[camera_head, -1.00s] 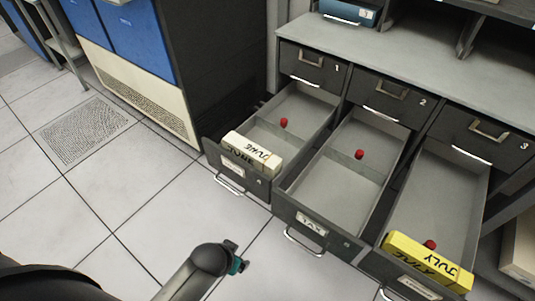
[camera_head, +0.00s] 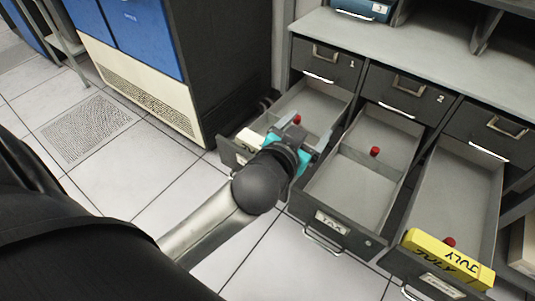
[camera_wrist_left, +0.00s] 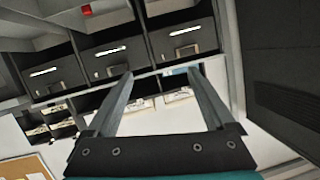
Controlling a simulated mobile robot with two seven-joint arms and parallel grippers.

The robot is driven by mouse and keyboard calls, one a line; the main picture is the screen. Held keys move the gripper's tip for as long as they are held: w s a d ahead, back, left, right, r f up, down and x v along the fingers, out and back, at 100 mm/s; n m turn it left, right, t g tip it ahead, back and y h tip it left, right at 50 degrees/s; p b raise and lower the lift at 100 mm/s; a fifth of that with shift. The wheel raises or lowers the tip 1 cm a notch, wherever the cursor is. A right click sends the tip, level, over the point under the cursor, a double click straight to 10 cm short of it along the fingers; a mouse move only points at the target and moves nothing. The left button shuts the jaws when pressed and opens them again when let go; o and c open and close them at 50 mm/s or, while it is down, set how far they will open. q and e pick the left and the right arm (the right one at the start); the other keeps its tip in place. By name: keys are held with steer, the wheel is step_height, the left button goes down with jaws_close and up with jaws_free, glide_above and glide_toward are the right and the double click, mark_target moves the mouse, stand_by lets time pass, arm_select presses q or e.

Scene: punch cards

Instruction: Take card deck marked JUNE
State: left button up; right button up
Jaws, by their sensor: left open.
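The cream JUNE card deck (camera_head: 249,138) lies in the front of the open left drawer (camera_head: 228,152) in the head view, and my left gripper and wrist cover most of it. My left gripper (camera_head: 307,130) is over that drawer, at the right of the deck. It is open, and nothing shows between its fingers (camera_wrist_left: 160,100) in the left wrist view. The deck does not show in the left wrist view. My right gripper is in neither view.
The open middle drawer (camera_head: 345,190) is empty except for a red knob (camera_head: 375,152). A yellow JULY deck (camera_head: 447,258) lies in the right open drawer (camera_head: 455,200). A blue and dark cabinet (camera_head: 142,38) stands at left. Floor is clear at front left.

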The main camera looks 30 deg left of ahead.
arm_select(q)
steer(key=w+d+r+m+h, duration=0.3)
steer(key=d+r+m+h, duration=1.1)
steer(key=d+r+h, duration=0.15)
steer(key=m+g+y, duration=0.3)
steer(key=g+y, duration=1.2)
glide_toward(249, 140)
steer(key=d+r, duration=0.4)
steer(key=d, duration=0.1)
step_height(249, 140, down, 8)
steer(key=b, duration=0.3)
steer(key=shift+a+f+b, duration=0.1)
steer(key=shift+f+b, duration=0.5)
steer(key=shift+f, duration=0.65)
steer(key=shift+w+a+f+b, duration=0.15)
steer(key=shift+f+b, duration=0.2)
steer(key=shift+f, duration=0.35)
steer(key=shift+f+b, duration=0.5)
steer(key=shift+f, duration=0.7)
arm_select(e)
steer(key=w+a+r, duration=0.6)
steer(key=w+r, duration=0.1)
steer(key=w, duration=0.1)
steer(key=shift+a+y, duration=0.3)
